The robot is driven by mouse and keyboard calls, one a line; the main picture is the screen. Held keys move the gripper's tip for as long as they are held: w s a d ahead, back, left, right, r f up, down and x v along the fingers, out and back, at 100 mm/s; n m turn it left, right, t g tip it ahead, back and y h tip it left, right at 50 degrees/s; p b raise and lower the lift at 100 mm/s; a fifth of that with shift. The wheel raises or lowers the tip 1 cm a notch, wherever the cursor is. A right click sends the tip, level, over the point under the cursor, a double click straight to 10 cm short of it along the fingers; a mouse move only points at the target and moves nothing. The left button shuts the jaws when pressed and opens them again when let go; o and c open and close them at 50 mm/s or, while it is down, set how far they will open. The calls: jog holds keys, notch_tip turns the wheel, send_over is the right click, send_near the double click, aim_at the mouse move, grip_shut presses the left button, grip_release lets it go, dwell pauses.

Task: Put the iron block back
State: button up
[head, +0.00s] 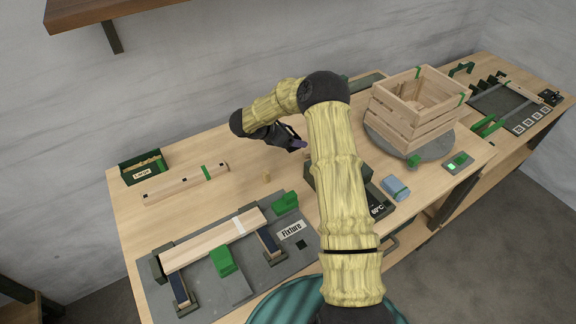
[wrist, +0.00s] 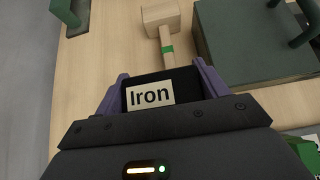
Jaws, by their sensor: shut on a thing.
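The iron block (wrist: 135,96) is a dark block with a pale label reading "Iron", seen in the wrist view between the purple fingers. My gripper (wrist: 160,80) is shut on it. In the head view my gripper (head: 298,146) is over the back middle of the workbench, left of the raised forearm. The block cannot be made out clearly in the head view. A dark unit with a "60°C" readout (head: 378,210) stands on the bench, partly hidden behind my arm. I cannot tell which spot belongs to the block.
In the wrist view a wooden mallet (wrist: 162,16) and a dark green box (wrist: 250,42) lie just beyond the block. In the head view a slatted crate (head: 400,125) stands on a round plate at right, by a blue cloth (head: 395,188). The fixture (head: 215,285) is front left.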

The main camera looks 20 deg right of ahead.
jog(key=shift+r, duration=0.1)
jog(key=p, duration=0.2)
send_over(292, 163)
jog(key=f, duration=0.5)
jog(key=shift+d+f, duration=0.2)
jog(key=shift+f, duration=0.05)
jog(key=shift+w+a+f, duration=0.15)
jog(key=shift+a+f, duration=0.05)
jog(key=shift+s+f, duration=0.2)
jog(key=shift+f, duration=0.15)
jog(key=shift+w+f+p, duration=0.1)
jog(key=shift+f+p, duration=0.45)
jog(key=shift+f, duration=1.1)
